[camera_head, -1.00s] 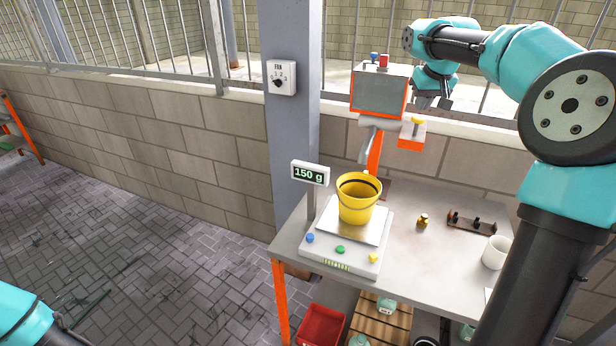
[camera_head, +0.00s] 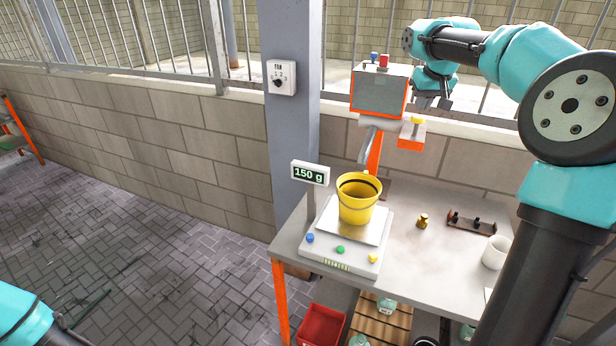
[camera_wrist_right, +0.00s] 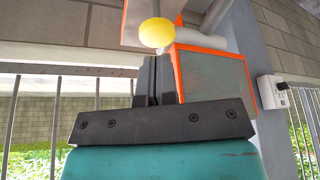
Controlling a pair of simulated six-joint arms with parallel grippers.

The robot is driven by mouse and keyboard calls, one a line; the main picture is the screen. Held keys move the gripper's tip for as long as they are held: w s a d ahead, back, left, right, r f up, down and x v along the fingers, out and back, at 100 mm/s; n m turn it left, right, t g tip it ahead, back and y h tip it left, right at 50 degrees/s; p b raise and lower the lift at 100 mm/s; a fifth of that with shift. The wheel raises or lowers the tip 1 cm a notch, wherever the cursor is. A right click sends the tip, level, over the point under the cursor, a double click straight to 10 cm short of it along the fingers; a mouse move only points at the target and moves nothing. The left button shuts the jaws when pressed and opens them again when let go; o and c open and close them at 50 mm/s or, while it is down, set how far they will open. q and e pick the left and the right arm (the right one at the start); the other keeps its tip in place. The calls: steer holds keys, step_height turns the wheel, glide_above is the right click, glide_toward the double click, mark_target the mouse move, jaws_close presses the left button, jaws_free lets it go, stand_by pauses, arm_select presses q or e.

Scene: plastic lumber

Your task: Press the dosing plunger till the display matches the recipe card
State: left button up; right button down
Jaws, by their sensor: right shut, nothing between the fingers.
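The dosing plunger is a yellow knob (camera_head: 417,121) on the orange and white arm of the dispenser (camera_head: 379,92). It also shows as a yellow disc in the right wrist view (camera_wrist_right: 156,32). My right gripper (camera_head: 444,102) is shut and empty, beside and a little above the knob; in the right wrist view its fingers (camera_wrist_right: 155,75) point toward the knob and appear apart from it. The display (camera_head: 310,173) reads 150 g. A yellow bucket (camera_head: 358,203) stands upright on the scale (camera_head: 331,250) under the spout. I cannot make out a recipe card. My left gripper is out of view.
A brass weight (camera_head: 423,221), a dark rack (camera_head: 471,222) and a white mug (camera_head: 495,252) stand on the table's right side. A wall and railing lie behind the dispenser. A grey post (camera_head: 293,130) with a switch box (camera_head: 282,78) stands left of it.

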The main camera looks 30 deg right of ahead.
mark_target(419, 117)
steer(key=shift+f, duration=0.85)
steer(key=shift+f, duration=0.95)
steer(key=shift+r, duration=2.85)
stand_by(0.6)
